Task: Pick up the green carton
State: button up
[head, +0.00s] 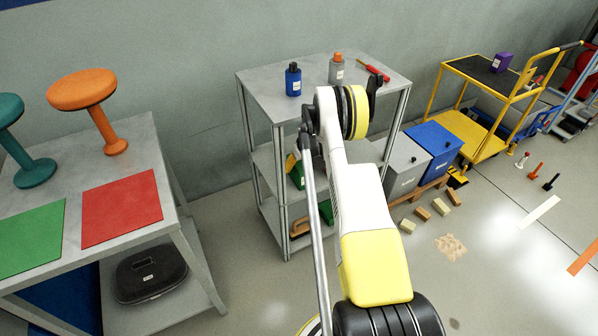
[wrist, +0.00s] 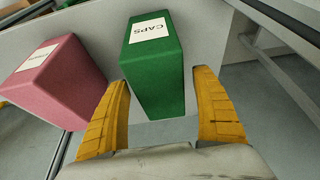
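The green carton (wrist: 155,75), with a white label reading "CAPS", stands on a grey shelf in the wrist view. My gripper (wrist: 160,108) is open, with its two yellow fingers spread wide. The carton's near end lies between the fingertips in the picture, nearer the left finger. I see no finger clearly pressing on it. In the head view a green box (head: 296,172) shows on the middle shelf, partly hidden by my arm, and most of my gripper is hidden there.
A pink carton (wrist: 58,82) stands left of the green one, close to my left finger. The shelf unit (head: 262,98) has posts around the shelves, and its top holds a blue bottle (head: 293,80) and a grey bottle (head: 336,70). Grey and blue bins (head: 432,140) stand at right.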

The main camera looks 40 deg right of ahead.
jog(key=c, duration=1.4)
jog(key=shift+r, duration=0.1)
